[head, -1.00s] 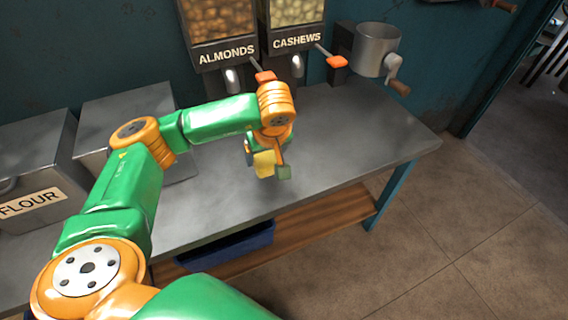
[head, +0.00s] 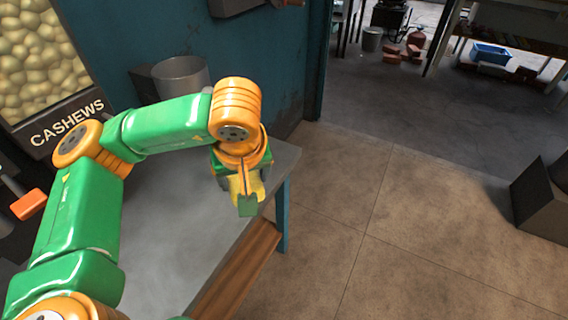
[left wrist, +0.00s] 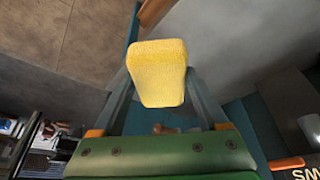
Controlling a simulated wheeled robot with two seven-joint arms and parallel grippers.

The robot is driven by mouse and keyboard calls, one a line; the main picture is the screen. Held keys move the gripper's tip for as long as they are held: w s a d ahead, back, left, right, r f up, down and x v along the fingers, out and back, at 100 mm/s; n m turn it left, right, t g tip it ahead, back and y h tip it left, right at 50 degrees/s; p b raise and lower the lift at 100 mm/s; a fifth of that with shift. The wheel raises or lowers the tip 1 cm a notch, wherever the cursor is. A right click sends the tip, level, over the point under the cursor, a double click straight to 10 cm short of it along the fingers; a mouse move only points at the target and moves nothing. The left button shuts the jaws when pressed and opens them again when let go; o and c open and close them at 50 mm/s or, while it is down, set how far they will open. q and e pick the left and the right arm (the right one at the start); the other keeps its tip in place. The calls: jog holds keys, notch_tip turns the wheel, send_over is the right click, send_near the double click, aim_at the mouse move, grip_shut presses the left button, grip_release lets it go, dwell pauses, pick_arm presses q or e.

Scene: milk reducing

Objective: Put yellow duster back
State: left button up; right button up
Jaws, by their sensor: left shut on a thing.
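The yellow duster (left wrist: 158,75) is a pale yellow block held between the two fingers in the left wrist view. In the head view a part of the yellow duster (head: 236,186) shows below the orange wrist joint. My left gripper (head: 248,200) is shut on it, above the right end of the grey table. The gripper fingers also show in the left wrist view on both sides of the duster. My right gripper is not in view.
The grey metal table (head: 172,235) has a bare top here. A cashew dispenser (head: 60,75) stands at the left, with a metal cylinder (head: 180,78) behind my arm. Open floor (head: 400,230) lies to the right, and a doorway leads to another room with a blue crate (head: 491,54).

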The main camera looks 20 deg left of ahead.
pick_arm(q)
jog(key=w+a+f+b, duration=0.1)
jog(key=w+a+f, duration=0.1)
jog(key=w+f, duration=0.1)
jog(key=w+a+f+b, duration=0.1)
jog(key=w+a+f, duration=0.2)
jog(key=w, duration=0.1)
jog(key=w+a+f+b, duration=0.1)
jog(key=w+a+f, duration=0.1)
jog(key=w+f, duration=0.1)
jog(key=shift+w+a+f, duration=0.15)
jog(key=shift+w+f, duration=0.25)
jog(key=shift+w, duration=0.15)
notch_tip(320, 180, down, 3)
jog(key=shift+r, duration=0.1)
jog(key=shift+b, duration=0.3)
jog(key=o, duration=1.1)
jog(key=shift+f, duration=0.2)
jog(key=shift+r, duration=0.25)
jog(key=p+v, duration=0.1)
jog(key=v, duration=1.1)
jog(key=shift+p, duration=0.35)
